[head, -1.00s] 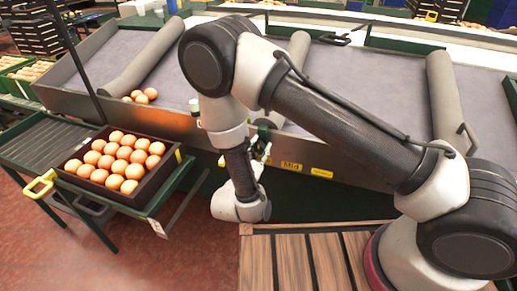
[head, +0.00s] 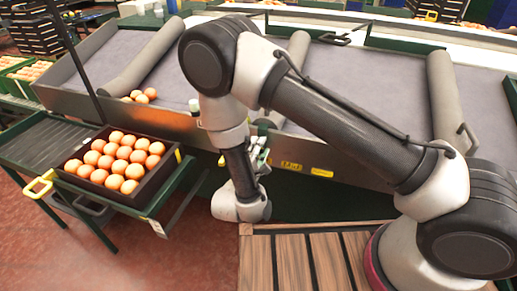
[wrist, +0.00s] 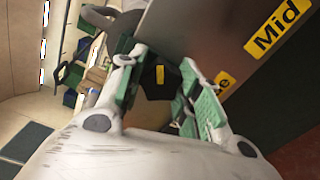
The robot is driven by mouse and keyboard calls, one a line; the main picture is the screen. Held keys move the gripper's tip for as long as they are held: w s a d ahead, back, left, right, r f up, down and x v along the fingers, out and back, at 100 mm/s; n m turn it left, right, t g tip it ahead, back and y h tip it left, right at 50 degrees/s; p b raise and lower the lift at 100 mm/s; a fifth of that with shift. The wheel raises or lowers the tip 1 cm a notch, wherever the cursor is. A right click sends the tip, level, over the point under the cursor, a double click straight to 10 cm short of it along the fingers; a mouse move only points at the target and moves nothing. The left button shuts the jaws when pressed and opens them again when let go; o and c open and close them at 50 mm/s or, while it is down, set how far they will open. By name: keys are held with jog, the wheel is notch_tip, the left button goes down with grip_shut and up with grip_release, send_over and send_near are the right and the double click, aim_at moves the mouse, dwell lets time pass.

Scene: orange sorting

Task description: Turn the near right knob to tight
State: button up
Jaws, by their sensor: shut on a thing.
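A black knob (wrist: 155,80) with a yellow mark on its face shows between my fingers in the wrist view. My gripper (wrist: 163,88), with green finger pads, is shut on this knob, one finger on each side. In the head view my gripper (head: 259,152) is at the front panel of the grey sorting table, and my wrist hides most of the knob. A yellow "Mid" label (wrist: 277,27) is on the panel beside the knob. A second yellow label (wrist: 218,84) is partly hidden by a finger. I cannot read a tight marking.
The sloped sorting table (head: 345,85) has padded rollers and a few oranges (head: 146,96) at left. A dark crate (head: 152,182) of oranges stands on a green stand at left. My slatted wooden deck is below. Reddish floor (head: 190,250) lies open in front.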

jog(key=m, duration=0.6)
jog(key=shift+r, duration=0.2)
jog(key=shift+m, duration=0.3)
jog(key=o, duration=1.1)
jog(key=shift+f, duration=0.1)
